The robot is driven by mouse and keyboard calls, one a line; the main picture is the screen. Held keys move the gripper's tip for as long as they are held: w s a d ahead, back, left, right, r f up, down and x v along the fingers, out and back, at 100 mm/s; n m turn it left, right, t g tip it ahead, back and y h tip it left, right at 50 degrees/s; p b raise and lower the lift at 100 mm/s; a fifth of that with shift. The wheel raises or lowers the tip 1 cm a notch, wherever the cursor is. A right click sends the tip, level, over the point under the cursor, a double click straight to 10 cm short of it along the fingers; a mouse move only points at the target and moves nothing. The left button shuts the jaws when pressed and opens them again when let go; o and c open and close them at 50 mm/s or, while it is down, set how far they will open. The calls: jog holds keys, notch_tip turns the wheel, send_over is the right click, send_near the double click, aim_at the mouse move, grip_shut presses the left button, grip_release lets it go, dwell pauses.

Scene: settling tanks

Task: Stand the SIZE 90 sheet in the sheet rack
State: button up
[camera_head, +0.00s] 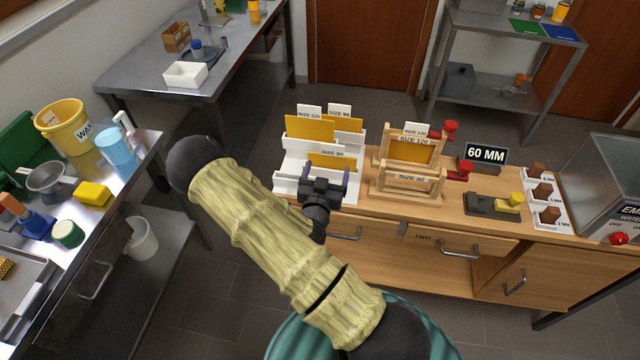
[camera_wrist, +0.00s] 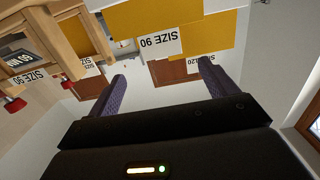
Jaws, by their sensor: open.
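A white rack (camera_head: 290,167) stands on the wooden bench with yellow sheets in its slots. The front yellow sheet (camera_head: 345,162) bears a SIZE 90 tag (camera_head: 332,153); a SIZE 90 tag (camera_wrist: 160,41) also shows in the wrist view. Behind it stand a yellow sheet under a SIZE 120 tag (camera_head: 310,128) and another yellow sheet (camera_head: 349,124). To the right, a wooden rack (camera_head: 436,182) carries SIZE 120 and SIZE 90 labels and has a yellow panel (camera_head: 408,150) in its rear part. My gripper (camera_head: 326,173) is open and empty at the white rack's front, its fingers apart.
Right of the wooden rack are red knobs (camera_head: 460,172), a 60 MM sign (camera_head: 486,154), a dark block with a yellow part (camera_head: 495,205) and a white strip with brown blocks (camera_head: 545,195). A metal bin (camera_head: 605,175) stands at the far right.

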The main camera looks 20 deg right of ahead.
jog(key=s+a+r+n+g+y, duration=0.1)
jog(key=s+a+r+g+y, duration=0.2)
jog(key=s+a+g+y, duration=0.35)
jog(key=s+a+r+n+g+y, duration=0.3)
jog(key=s+a+r+n+g, duration=0.1)
jog(key=s+r, duration=0.5)
jog(key=shift+s+a+r+n+g, duration=0.15)
jog(key=shift+s+a+n+g, duration=0.3)
jog(key=shift+s+n, duration=0.55)
jog(key=shift+w+d+y, duration=0.2)
jog(key=shift+w+y, duration=0.05)
jog(key=shift+w, duration=0.05)
